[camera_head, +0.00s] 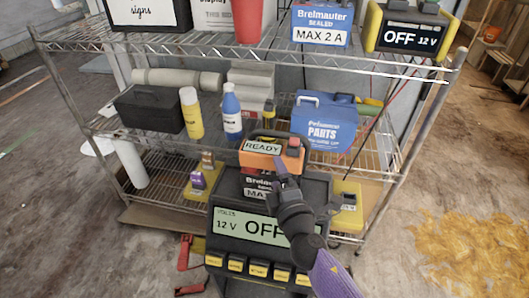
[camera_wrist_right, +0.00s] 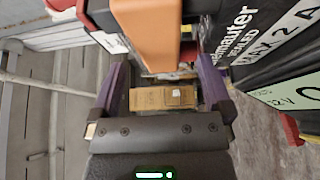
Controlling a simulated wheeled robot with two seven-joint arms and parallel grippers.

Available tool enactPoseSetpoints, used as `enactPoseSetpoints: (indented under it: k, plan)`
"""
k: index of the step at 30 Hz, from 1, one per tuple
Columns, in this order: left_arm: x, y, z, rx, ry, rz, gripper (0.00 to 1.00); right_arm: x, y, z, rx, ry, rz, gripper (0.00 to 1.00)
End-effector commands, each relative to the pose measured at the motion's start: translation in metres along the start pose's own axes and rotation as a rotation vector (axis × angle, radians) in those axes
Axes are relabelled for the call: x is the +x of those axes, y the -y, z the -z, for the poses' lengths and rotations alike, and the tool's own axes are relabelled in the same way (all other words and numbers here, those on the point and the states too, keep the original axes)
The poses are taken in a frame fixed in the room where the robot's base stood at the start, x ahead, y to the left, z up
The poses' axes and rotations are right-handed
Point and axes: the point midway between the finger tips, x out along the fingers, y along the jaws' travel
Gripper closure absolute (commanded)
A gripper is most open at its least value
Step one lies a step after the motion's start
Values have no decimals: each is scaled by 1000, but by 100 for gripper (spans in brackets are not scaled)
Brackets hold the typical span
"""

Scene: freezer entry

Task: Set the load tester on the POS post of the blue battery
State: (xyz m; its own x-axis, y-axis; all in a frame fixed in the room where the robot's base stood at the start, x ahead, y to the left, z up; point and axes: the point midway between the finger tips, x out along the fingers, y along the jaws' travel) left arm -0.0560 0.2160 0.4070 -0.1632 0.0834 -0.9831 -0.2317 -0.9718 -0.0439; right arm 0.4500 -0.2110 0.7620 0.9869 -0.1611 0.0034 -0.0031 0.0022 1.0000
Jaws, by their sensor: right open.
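The orange load tester (camera_head: 262,161) with a READY display sits on top of a black battery (camera_head: 257,184), whose label is partly hidden. My right gripper (camera_head: 284,172) is at the tester's front right, its jaws open. In the right wrist view the tester (camera_wrist_right: 147,35) shows between and beyond the open purple fingers (camera_wrist_right: 163,75); I cannot tell whether they touch it. The blue battery (camera_head: 321,27), marked MAX 2 A, stands on the rack's top shelf; its posts are not clearly visible. My left gripper is not in view.
A blue PARTS box (camera_head: 324,122) and bottles fill the middle shelf.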

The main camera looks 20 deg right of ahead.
Motion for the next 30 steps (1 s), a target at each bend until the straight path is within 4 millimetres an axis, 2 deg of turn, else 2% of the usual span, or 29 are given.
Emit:
enactPoseSetpoints:
  k: [10, 13, 18, 30]
  plan:
    - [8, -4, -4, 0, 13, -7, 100, 61, 0, -4, 1, -1, 3, 0]
    - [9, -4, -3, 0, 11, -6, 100, 67, -1, -4, 2, 0, 3, 0]
    - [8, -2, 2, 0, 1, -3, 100, 67, -2, -4, 3, -1, 3, 0]
    - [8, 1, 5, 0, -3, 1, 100, 67, -2, -4, 3, -1, 4, 85]
